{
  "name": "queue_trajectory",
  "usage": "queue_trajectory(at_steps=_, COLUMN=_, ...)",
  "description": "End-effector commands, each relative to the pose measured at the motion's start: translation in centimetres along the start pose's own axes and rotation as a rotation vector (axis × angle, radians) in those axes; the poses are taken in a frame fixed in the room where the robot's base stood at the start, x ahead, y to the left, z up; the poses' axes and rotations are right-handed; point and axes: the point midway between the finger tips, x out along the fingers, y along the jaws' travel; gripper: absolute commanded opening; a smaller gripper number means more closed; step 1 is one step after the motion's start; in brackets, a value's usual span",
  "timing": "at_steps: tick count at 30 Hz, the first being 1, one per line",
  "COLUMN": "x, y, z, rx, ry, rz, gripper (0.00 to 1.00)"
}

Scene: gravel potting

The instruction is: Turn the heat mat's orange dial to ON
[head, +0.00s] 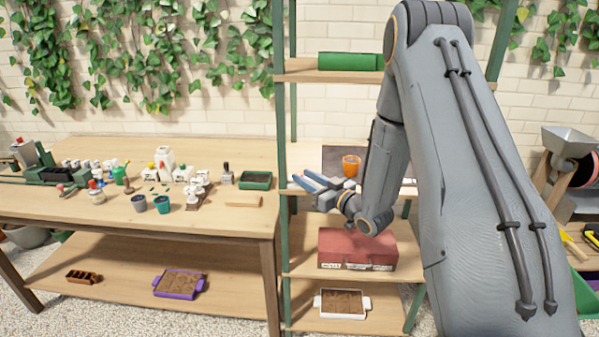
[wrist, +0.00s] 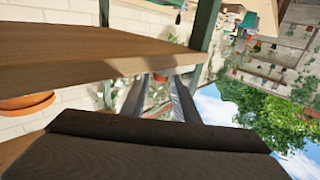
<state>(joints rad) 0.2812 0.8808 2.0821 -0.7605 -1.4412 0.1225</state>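No ON marking is readable. My gripper (head: 303,179) is at the left front of that shelf, left of the orange thing and apart from it. Its two blue-grey fingers stand apart with nothing between them; they also show in the wrist view (wrist: 161,78). My arm hides the shelf's right part.
A wooden shelf board (wrist: 90,55) is close to the fingers in the wrist view. A red toolbox (head: 357,250) and a white tray (head: 342,303) are on lower shelves, a green roll (head: 348,61) above. The bench (head: 240,218) at left holds pots and bottles.

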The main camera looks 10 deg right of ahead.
Motion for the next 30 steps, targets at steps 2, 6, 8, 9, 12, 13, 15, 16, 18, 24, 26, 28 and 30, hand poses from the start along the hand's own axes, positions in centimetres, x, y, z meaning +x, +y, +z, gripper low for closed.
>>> queue_trajectory(at_steps=2, x=1.2, y=-0.1, z=-0.1, rx=0.0, ry=0.0, rz=-0.003, gripper=0.28)
queue_trajectory(at_steps=6, x=2.5, y=-0.1, z=-0.1, rx=0.0, ry=0.0, rz=-0.002, gripper=0.28)
queue_trajectory(at_steps=8, x=2.9, y=-0.1, z=0.0, rx=0.0, ry=-0.001, rz=-0.002, gripper=0.28)
queue_trajectory(at_steps=9, x=3.0, y=-0.1, z=0.0, rx=0.0, ry=-0.001, rz=-0.001, gripper=0.28)
queue_trajectory(at_steps=12, x=3.1, y=0.0, z=0.0, rx=0.0, ry=-0.001, rz=0.0, gripper=0.28)
queue_trajectory(at_steps=13, x=3.1, y=0.0, z=0.0, rx=0.0, ry=-0.001, rz=0.0, gripper=0.28)
queue_trajectory(at_steps=15, x=3.1, y=0.0, z=0.0, rx=0.0, ry=-0.001, rz=0.0, gripper=0.28)
queue_trajectory(at_steps=16, x=3.1, y=0.0, z=0.0, rx=0.0, ry=-0.001, rz=0.0, gripper=0.28)
queue_trajectory(at_steps=18, x=3.1, y=0.0, z=0.0, rx=0.0, ry=-0.001, rz=0.0, gripper=0.22)
queue_trajectory(at_steps=24, x=3.1, y=0.0, z=0.0, rx=0.0, ry=-0.001, rz=0.0, gripper=0.0)
queue_trajectory(at_steps=26, x=3.1, y=0.0, z=0.0, rx=0.0, ry=0.0, rz=-0.004, gripper=0.0)
queue_trajectory(at_steps=28, x=3.2, y=0.1, z=0.0, rx=0.0, ry=0.002, rz=-0.019, gripper=0.0)
queue_trajectory(at_steps=30, x=3.2, y=0.2, z=0.0, rx=0.0, ry=0.004, rz=-0.05, gripper=0.0)
